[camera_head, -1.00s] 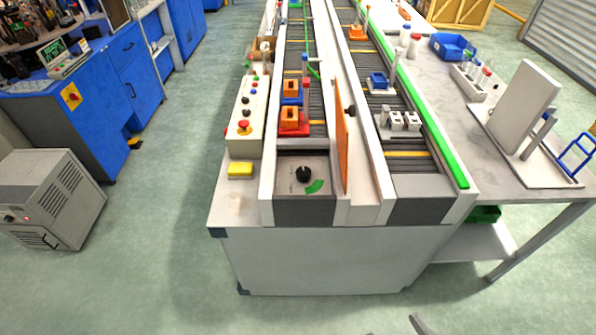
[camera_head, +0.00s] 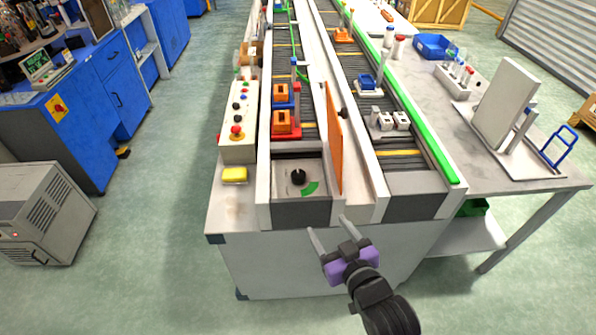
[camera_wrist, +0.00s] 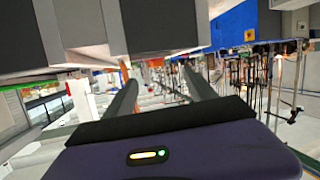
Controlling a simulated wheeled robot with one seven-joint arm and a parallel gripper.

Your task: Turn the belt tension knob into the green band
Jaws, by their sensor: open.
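The belt tension knob (camera_head: 298,177) is a small black dial on a grey plate at the near end of the left conveyor, in the head view. A green band (camera_head: 310,188) is an arc on the plate at its lower right. The exact direction of the knob's pointer is too small to tell. My gripper (camera_head: 327,226) is open and empty, in front of the conveyor's near end, below and to the right of the knob and apart from it. In the wrist view my gripper's two fingers (camera_wrist: 160,92) stand apart with nothing between them; the knob does not show there.
An orange panel (camera_head: 334,135) stands upright right of the knob plate. A control box (camera_head: 238,125) and a yellow block (camera_head: 234,174) lie to the left. The floor in front is clear.

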